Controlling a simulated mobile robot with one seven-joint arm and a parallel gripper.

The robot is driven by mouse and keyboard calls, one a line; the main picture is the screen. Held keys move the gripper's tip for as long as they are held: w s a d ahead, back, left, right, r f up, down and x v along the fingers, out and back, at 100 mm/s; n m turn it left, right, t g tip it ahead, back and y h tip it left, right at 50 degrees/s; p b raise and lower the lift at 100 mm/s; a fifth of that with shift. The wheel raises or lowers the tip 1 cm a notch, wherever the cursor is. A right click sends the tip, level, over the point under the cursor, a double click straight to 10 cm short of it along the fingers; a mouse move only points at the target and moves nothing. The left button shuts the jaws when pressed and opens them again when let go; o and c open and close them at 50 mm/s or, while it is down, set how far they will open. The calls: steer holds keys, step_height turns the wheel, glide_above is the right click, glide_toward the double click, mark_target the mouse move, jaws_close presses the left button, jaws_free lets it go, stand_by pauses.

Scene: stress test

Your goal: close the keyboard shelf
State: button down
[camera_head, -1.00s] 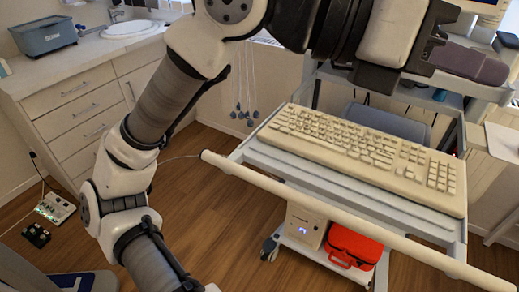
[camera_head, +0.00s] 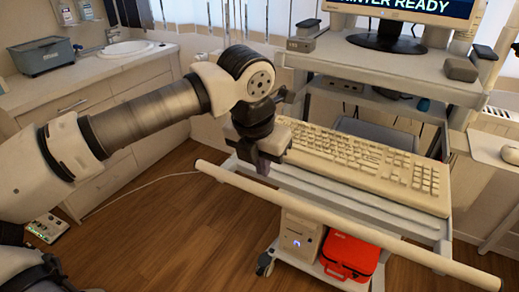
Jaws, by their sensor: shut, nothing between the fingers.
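The keyboard shelf (camera_head: 330,190) is a pale tray pulled out from the front of a wheeled cart. A cream keyboard (camera_head: 370,166) lies on it. A long pale bar (camera_head: 335,222) runs across in front of the shelf. My gripper (camera_head: 262,168) points down at the shelf's left end, between the keyboard and the bar. It is shut and empty. It hides the keyboard's left end. I cannot tell whether the fingers touch the shelf.
A monitor (camera_head: 395,14) stands on the cart's top deck (camera_head: 390,66). A computer case (camera_head: 299,236) and a red case (camera_head: 348,257) sit on its base. A counter with a sink (camera_head: 127,48) is at left. Wood floor (camera_head: 165,240) is open in front.

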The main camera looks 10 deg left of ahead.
steer(key=shift+x, duration=1.95)
steer(key=shift+w, duration=0.15)
